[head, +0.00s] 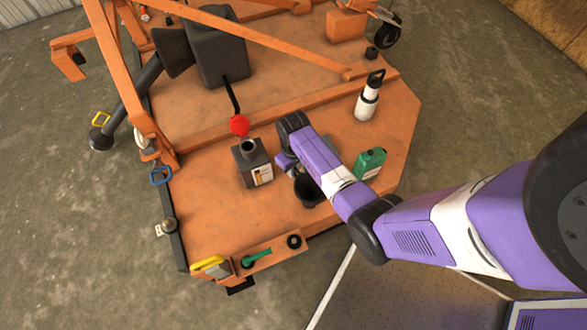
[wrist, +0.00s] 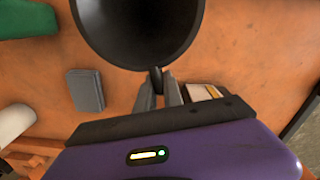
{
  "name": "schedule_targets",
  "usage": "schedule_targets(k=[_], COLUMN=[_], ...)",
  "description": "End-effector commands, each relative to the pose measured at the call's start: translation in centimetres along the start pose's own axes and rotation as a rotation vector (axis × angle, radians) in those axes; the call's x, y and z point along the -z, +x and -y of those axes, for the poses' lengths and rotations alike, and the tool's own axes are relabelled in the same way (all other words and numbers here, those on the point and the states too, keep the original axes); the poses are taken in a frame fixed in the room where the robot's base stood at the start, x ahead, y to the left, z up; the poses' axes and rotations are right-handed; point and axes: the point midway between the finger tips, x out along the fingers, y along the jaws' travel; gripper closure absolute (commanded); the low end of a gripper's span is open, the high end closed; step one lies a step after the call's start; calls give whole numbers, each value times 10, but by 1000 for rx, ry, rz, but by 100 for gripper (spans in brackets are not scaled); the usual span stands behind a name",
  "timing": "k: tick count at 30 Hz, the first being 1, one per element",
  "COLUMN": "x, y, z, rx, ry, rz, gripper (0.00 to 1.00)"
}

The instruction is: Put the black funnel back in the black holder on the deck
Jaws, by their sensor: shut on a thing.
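The black funnel (head: 308,192) shows partly below my forearm in the head view, over the front of the orange deck. In the wrist view the funnel's wide round mouth (wrist: 140,25) fills the top middle. My gripper (wrist: 158,85) is shut on the small tab at the funnel's rim; my arm hides the fingers in the head view. A small black round piece (head: 372,53) stands at the deck's back right, and a black ring (head: 293,241) sits in the front edge tray. I cannot tell whether either is the holder.
On the orange deck (head: 205,215), a dark jug (head: 251,165) stands left of my gripper. A green container (head: 369,163) and a white bottle (head: 368,98) stand right. A red-knobbed lever (head: 239,125) rises behind the jug. A grey block (wrist: 85,90) lies nearby.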

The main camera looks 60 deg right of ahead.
Motion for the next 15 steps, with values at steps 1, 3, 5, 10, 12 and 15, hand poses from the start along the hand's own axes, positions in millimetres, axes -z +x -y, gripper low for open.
schedule_targets(k=[1,3,5,10,12,15], x=[0,0,0,0,0,0], y=[2,4,6,10,12,15], z=[0,0,0,0,0,0], rx=[0,0,0,0,0,0], ry=[0,0,0,0,0,0], rz=[0,0,-1,0,0,0], gripper=[100,100,100,100,100,100])
